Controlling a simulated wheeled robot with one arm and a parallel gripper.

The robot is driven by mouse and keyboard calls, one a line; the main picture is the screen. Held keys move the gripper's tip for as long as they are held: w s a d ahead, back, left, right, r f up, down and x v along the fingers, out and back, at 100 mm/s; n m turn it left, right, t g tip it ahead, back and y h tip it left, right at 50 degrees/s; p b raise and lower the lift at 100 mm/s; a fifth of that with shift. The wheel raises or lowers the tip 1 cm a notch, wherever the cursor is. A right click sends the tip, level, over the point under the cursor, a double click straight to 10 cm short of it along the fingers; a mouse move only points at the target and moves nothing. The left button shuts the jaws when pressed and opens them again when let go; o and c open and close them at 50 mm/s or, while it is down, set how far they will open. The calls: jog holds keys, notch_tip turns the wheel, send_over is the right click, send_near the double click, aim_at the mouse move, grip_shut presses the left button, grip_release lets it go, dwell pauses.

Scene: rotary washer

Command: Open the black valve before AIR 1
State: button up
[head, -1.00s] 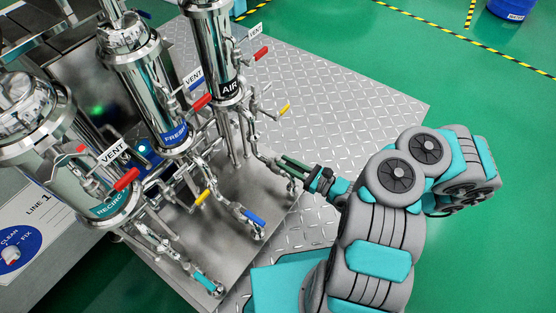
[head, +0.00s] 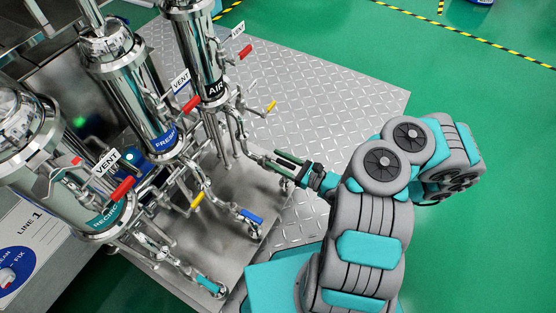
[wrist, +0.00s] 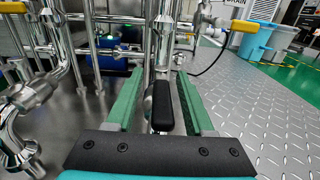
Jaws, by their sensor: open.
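The black valve handle (wrist: 162,105) shows in the wrist view, standing upright on a steel pipe fitting. It lies between the two green fingers of my gripper (wrist: 160,78), nearer the right finger. The fingers are open; the left one is clearly apart from the handle, and I cannot tell if the right one touches it. In the head view my gripper (head: 278,162) is at the end of the lower pipe below the AIR column (head: 205,55). The handle is too small or hidden to make out there.
The FRESH column (head: 135,100) and RECIRC column (head: 65,175) stand to the left with pipes, a yellow handle (head: 197,200) and a blue handle (head: 252,216). A red VENT handle (head: 246,52) is above. The tread-plate floor (head: 340,100) behind is clear.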

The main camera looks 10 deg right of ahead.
jog(key=p+v, duration=0.1)
jog(key=v, duration=0.6)
jog(key=shift+s+d, duration=0.25)
jog(key=shift+s, duration=0.05)
dwell(0.6)
jog(key=s+a+r+n+g+y+p, duration=0.1)
jog(key=s+a+r+n+g, duration=0.2)
jog(key=a+r+n+g, duration=0.65)
jog(key=s+a+r+n+g, duration=0.35)
jog(key=r+n+g, duration=0.25)
jog(key=r+n, duration=0.45)
jog(key=s+d+r+n+h, duration=0.3)
jog(key=s+d+r+h, duration=0.2)
jog(key=s+r+h, duration=0.1)
jog(key=s+d+r+n+t+h+p, duration=0.1)
jog(key=s+d+r+n+h, duration=0.2)
jog(key=s+d+r+h, duration=0.2)
jog(key=shift+s+r+n+h, duration=0.4)
jog(key=shift+s+r+h, duration=0.5)
jog(key=shift+s+h, duration=1.15)
